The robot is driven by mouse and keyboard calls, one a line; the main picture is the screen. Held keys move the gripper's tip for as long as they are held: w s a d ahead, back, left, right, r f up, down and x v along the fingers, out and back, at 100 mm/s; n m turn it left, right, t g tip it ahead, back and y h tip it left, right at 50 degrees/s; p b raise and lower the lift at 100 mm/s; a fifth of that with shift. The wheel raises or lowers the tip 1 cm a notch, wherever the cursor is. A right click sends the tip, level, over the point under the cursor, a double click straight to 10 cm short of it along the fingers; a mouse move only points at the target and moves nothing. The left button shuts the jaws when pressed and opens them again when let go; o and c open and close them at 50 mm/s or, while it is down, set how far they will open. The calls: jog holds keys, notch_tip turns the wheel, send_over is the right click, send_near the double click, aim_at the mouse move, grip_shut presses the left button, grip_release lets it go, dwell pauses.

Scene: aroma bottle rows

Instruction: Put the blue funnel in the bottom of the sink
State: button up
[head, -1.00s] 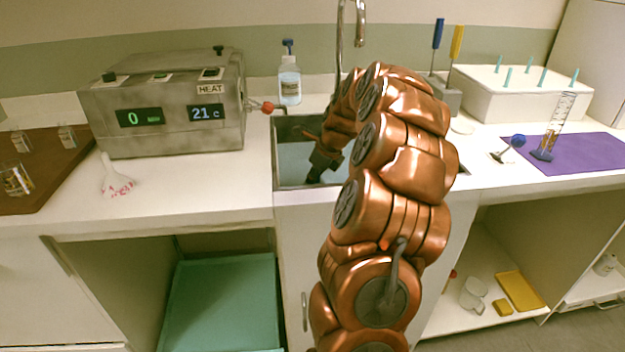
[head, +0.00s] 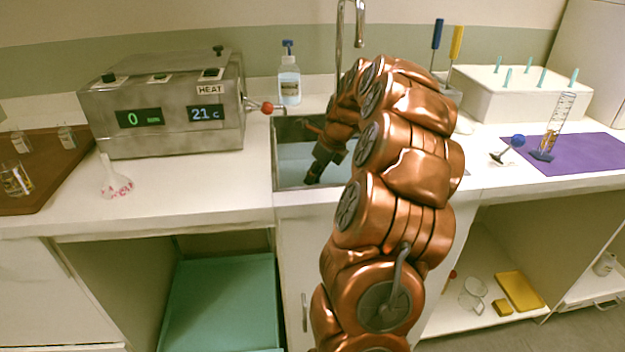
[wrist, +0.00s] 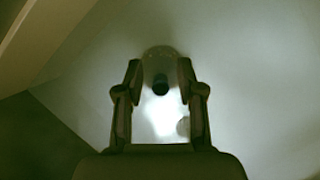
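My gripper (wrist: 160,72) is down inside the sink (head: 290,185), with its two fingers apart in the wrist view. The dark piece does not touch either finger. In the head view my gripper (head: 314,172) is small and dark against the basin, and my arm hides the right part of the sink.
A tap (head: 340,40) and wash bottle (head: 289,80) stand behind the sink. A heater box (head: 160,125) is left, its red-tipped lever (head: 267,108) near the rim.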

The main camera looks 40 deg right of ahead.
jog(key=v, duration=0.9)
jog(key=shift+r, duration=0.25)
jog(key=shift+s, duration=0.1)
